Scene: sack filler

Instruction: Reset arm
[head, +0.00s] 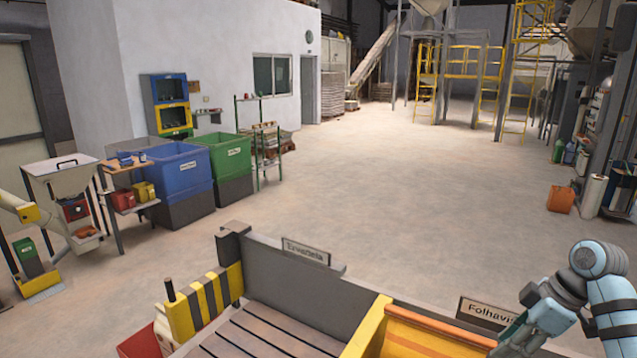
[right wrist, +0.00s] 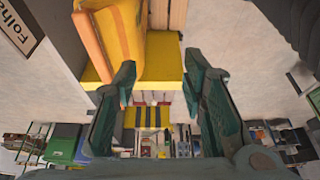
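My right arm comes in at the lower right of the head view, and its gripper (head: 510,340) is partly cut off by the bottom edge, beside the "Folhavis" sign (head: 487,312). In the right wrist view my right gripper (right wrist: 158,85) has its two dark green fingers spread apart with nothing between them. Beyond the fingers is a yellow block (right wrist: 160,62) with an orange-yellow rounded piece (right wrist: 112,40) on it. My left gripper does not show in either view.
A slatted wooden deck (head: 262,335) with a grey wall and a yellow-black striped block (head: 203,302) lies in front. A blue bin (head: 178,170) and green bin (head: 227,160) stand at the left. The middle floor is clear.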

